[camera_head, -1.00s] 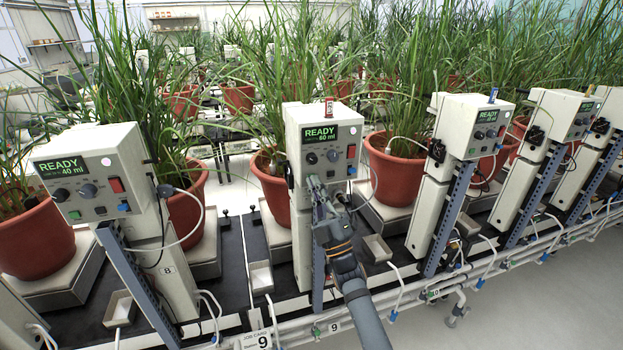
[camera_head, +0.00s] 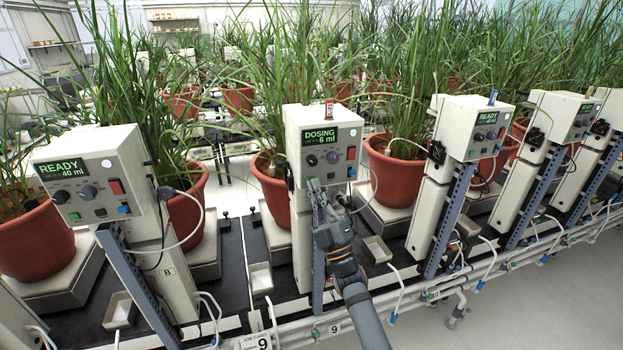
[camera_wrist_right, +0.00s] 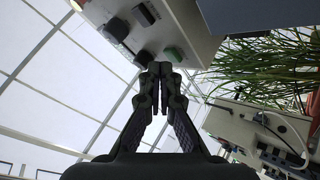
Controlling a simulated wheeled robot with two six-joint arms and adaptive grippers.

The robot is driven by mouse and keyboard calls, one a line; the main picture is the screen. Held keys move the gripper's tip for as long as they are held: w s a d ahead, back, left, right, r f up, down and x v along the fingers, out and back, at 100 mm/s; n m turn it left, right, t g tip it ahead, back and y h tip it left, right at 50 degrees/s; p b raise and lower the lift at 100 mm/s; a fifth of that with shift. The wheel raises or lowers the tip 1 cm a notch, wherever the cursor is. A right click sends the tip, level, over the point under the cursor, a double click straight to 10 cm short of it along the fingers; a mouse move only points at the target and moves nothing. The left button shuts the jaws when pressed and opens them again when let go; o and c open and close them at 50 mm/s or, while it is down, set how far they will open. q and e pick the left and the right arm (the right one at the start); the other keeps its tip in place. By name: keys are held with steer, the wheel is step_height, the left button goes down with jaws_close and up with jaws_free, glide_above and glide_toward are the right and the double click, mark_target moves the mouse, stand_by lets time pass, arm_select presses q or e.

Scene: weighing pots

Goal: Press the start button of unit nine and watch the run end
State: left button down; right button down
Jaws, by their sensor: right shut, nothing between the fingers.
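Unit nine (camera_head: 322,140) is the beige box in the middle of the head view. Its green display (camera_head: 320,138) reads DOSING 6 ml. A red switch and dark knobs sit below the display. My right gripper (camera_head: 316,185) is in front of the lower part of this panel, and hides part of it. In the right wrist view its fingers (camera_wrist_right: 160,72) are shut and empty, with the tips close to a green button (camera_wrist_right: 174,54) on the panel. I cannot tell whether they touch it. My left gripper is not in view.
The neighbouring unit (camera_head: 95,175) at left reads READY 40 ml. More units (camera_head: 470,125) stand at right. Potted plants (camera_head: 398,165) stand behind. The floor at right is clear.

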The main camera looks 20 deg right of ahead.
steer(key=shift+s, duration=0.35)
steer(key=s+p, duration=0.2)
steer(key=s, duration=0.3)
steer(key=shift+d, duration=0.1)
stand_by(0.6)
